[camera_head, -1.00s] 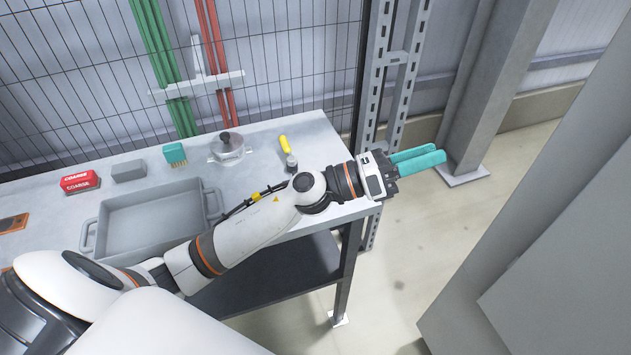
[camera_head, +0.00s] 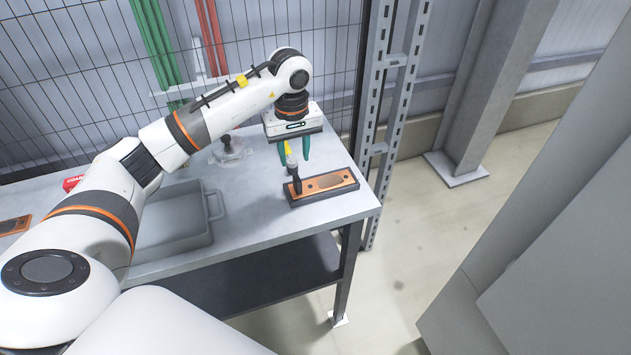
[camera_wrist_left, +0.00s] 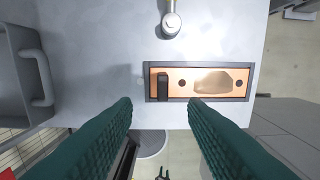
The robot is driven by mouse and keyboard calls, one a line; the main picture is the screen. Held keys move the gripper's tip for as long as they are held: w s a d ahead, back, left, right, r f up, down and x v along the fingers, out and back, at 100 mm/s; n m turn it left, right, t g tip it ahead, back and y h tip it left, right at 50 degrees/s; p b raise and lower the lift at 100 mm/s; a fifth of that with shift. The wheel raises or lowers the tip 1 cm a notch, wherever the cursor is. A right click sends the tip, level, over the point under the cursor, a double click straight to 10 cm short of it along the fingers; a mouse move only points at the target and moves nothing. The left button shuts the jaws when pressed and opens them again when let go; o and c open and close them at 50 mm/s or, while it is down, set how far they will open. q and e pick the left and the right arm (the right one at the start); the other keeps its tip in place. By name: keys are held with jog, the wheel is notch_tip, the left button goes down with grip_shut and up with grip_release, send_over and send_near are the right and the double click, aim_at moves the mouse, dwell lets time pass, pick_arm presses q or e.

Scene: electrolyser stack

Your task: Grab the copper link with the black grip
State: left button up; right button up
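The copper link (camera_head: 325,183) lies flat in a dark shallow holder at the front right of the bench. Its black grip (camera_head: 295,184) stands up near its left end; in the left wrist view the grip (camera_wrist_left: 161,88) is a dark bar across the copper. My left gripper (camera_head: 295,150) points down above the bench, behind the link in the head view, with its green fingers apart and nothing between them. In the left wrist view the open fingers (camera_wrist_left: 160,108) spread below the link, the grip lying roughly in line with the gap.
A grey tray (camera_head: 212,232) stands left of the link. A lidded metal piece (camera_head: 229,151), a red block (camera_head: 72,183) and another copper piece (camera_head: 14,225) are farther left. The bench's front edge is near the link.

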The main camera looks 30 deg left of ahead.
aim_at(297, 177)
pick_arm(q)
notch_tip(297, 177, down, 4)
jog(key=shift+p, duration=0.65)
jog(key=shift+f+p, duration=0.3)
jog(key=shift+f, duration=0.05)
jog(key=f+p, duration=0.2)
jog(key=f, duration=0.1)
jog(key=shift+w+f, duration=0.2)
jog(key=shift+f, duration=0.6)
jog(key=shift+c, duration=0.2)
grip_shut()
jog(key=shift+w+r, duration=0.1)
